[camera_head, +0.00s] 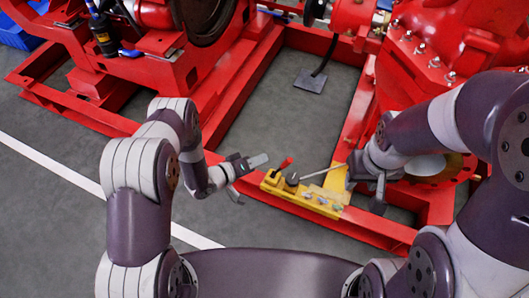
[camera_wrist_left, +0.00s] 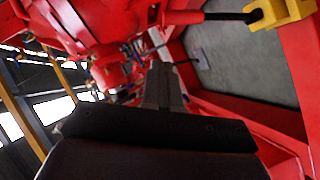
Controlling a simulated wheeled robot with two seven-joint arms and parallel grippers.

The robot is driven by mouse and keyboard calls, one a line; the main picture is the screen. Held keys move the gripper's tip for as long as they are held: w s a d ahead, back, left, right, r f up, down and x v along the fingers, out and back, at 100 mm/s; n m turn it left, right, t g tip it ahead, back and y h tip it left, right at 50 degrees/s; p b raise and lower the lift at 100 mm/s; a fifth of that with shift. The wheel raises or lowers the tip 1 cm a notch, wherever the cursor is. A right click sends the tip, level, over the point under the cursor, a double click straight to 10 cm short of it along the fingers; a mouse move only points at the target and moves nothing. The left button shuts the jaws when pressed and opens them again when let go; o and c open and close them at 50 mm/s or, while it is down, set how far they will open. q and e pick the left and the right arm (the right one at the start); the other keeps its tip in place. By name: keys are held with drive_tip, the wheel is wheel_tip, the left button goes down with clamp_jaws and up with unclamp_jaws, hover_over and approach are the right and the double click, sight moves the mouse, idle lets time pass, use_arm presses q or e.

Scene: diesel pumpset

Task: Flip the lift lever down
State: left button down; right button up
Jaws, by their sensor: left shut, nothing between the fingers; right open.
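A yellow control block (camera_head: 314,200) sits on the red frame. A short lever with a red handle (camera_head: 285,163) sticks up at its left end. A long grey rod (camera_head: 318,171) slants from a round pivot on the block towards my right gripper; I cannot tell which one is the lift lever. My left gripper (camera_head: 260,160) is shut and empty, just left of the red handle and apart from it. Its fingers also show in the left wrist view (camera_wrist_left: 162,85). My right gripper (camera_head: 357,182) is open beside the rod's right end; contact cannot be told.
Red frame rails (camera_head: 250,75) surround an open bay of grey floor (camera_head: 270,115) behind the block. A dark pedal plate (camera_head: 311,81) stands in that bay. Red machinery (camera_head: 440,45) rises at the back right, close to my right arm. Open floor with a white line lies left.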

use_arm(q)
drive_tip(key=p+v, duration=0.1)
drive_tip(key=v, duration=0.4)
drive_tip(key=shift+s, duration=0.2)
drive_tip(key=shift+a, duration=0.1)
